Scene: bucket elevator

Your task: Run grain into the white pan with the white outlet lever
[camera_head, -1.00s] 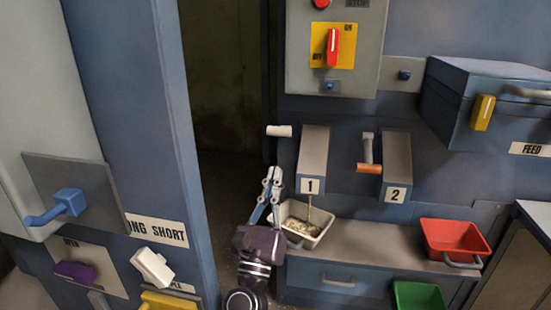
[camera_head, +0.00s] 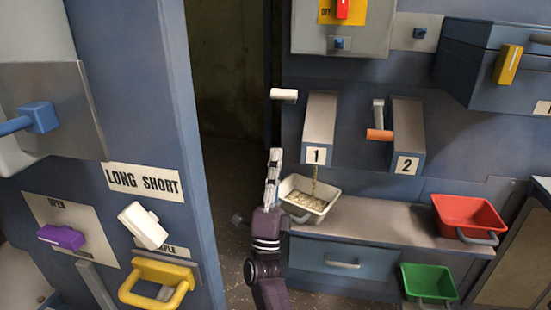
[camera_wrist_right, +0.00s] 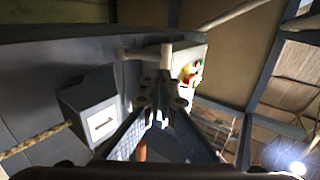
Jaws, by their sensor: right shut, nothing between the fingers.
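The white outlet lever (camera_head: 284,95) sticks out to the left of outlet 1 (camera_head: 318,130), with its white grip lying level. A thin stream of grain (camera_head: 314,182) falls from outlet 1 into the white pan (camera_head: 329,208), which has grain across its bottom. My right gripper (camera_head: 275,154) is shut and empty, below the lever and left of the outlet, apart from both. In the right wrist view its fingers (camera_wrist_right: 162,112) point toward the white grip (camera_wrist_right: 166,54), and the grain stream (camera_wrist_right: 38,139) shows at left. My left gripper is not in view.
Outlet 2 (camera_head: 406,135) has an orange-gripped lever (camera_head: 379,135). A red pan (camera_head: 466,212) stands right on the grey ledge (camera_head: 375,222); a green pan (camera_head: 427,281) is lower. The left panel holds a yellow handle (camera_head: 155,273) and a white handle (camera_head: 143,225). A dark doorway lies behind my right gripper.

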